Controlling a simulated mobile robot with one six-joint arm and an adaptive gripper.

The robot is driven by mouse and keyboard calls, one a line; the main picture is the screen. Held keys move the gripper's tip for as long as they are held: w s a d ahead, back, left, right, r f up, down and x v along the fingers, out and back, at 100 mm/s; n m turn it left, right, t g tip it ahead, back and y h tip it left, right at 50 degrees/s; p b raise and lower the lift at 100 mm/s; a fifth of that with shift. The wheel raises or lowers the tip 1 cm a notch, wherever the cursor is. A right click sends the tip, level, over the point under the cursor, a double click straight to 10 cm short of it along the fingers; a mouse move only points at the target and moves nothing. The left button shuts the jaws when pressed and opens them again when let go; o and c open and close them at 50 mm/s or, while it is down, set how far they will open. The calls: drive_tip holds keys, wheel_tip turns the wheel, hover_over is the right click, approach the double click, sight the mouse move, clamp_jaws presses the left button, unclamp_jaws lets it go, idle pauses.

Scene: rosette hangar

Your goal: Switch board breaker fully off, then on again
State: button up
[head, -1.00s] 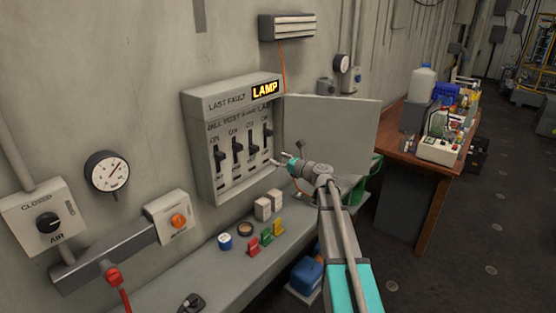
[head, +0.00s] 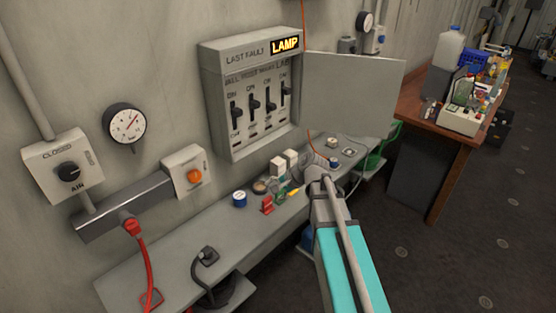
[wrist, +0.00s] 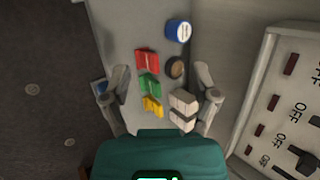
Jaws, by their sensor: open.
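The breaker panel (head: 216,75) is an open grey box on the wall with a row of black levers marked ON above and OFF below. The small names over the levers are too blurred to tell which is the board breaker. The lever states are hard to make out. My gripper (wrist: 162,85) is open and empty, pointing down over the shelf, with small blocks beneath and between its fingers. In the head view my gripper (head: 302,174) is low, below and right of the panel, apart from the levers. The panel's edge (wrist: 240,130) shows at right in the wrist view.
The panel's open door (head: 355,97) stands out at right. The shelf (head: 165,265) holds white blocks (head: 284,163), a blue tin (head: 239,199) and coloured pieces. An orange knob (head: 194,177) and a red cable (head: 143,255) are at left. A cluttered wooden table (head: 445,150) stands at right.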

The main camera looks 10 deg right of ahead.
drive_tip(key=s+d+f+n+g+h, duration=0.1)
drive_tip(key=s+f+n+h, duration=0.1)
drive_tip(key=s, duration=0.3)
drive_tip(key=s+d+f+n+g+h, duration=0.1)
drive_tip(key=s+n+g+h, duration=0.1)
drive_tip(key=s+n, duration=0.2)
drive_tip(key=s+d+f+n+g+h+b, duration=0.1)
drive_tip(key=s+d+f+n+h, duration=0.1)
drive_tip(key=s, duration=0.5)
drive_tip(key=shift+f+n+h, duration=0.35)
drive_tip(key=shift+n+h, duration=0.15)
drive_tip(key=shift+n, duration=0.5)
